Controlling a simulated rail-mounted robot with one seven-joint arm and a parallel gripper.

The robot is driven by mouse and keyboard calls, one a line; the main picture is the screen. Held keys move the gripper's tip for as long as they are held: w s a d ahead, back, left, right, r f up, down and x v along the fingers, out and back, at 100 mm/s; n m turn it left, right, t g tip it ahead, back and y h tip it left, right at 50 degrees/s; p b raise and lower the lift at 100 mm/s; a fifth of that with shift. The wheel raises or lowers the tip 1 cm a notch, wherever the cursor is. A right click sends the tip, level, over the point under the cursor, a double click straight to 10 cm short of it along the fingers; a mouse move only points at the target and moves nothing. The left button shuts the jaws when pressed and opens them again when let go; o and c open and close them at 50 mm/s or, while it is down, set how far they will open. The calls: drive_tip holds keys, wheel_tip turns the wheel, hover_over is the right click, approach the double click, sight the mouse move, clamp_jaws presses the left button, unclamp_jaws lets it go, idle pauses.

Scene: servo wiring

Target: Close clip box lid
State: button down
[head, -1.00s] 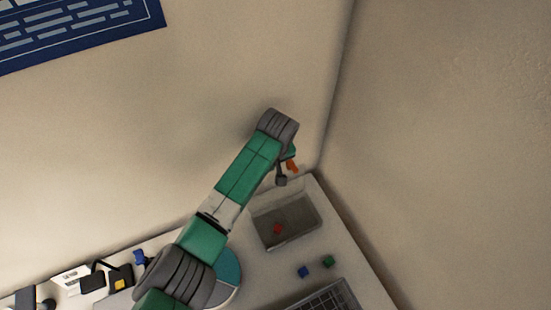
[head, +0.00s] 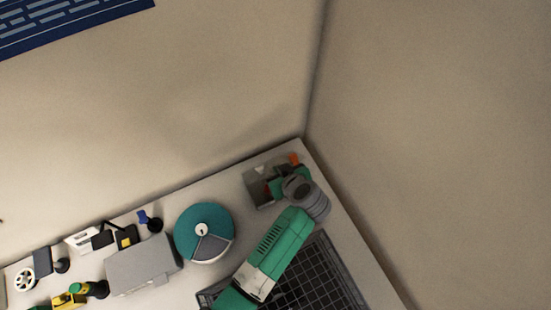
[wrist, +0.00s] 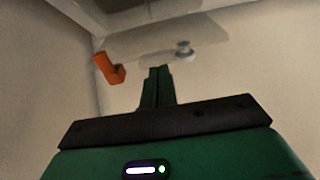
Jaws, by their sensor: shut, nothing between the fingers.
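The grey clip box (head: 257,196) stands near the table's far corner in the head view. Something red (head: 268,188) shows inside, and my arm covers its right side. An orange clip (head: 294,159) shows at its far right, and also in the wrist view (wrist: 110,68). In the wrist view a pale see-through panel (wrist: 150,40), which looks like the lid, carries a grey knob (wrist: 183,48) just beyond my fingertips. I cannot tell the lid's angle or whether I touch it. My gripper (wrist: 157,70) is shut and empty; in the head view my wrist hides its fingertips.
A dark gridded tray (head: 340,287) lies partly under my arm. A teal round container (head: 191,221) and a grey case (head: 143,268) stand to the left, with several small parts beyond. Walls (head: 425,120) close in behind and right of the corner.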

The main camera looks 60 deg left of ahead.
drive_tip(key=shift+s+d+f+b, duration=0.2)
drive_tip(key=shift+d+f+b, duration=0.5)
drive_tip(key=shift+d+f, duration=0.6)
drive_tip(key=shift+d+r, duration=0.1)
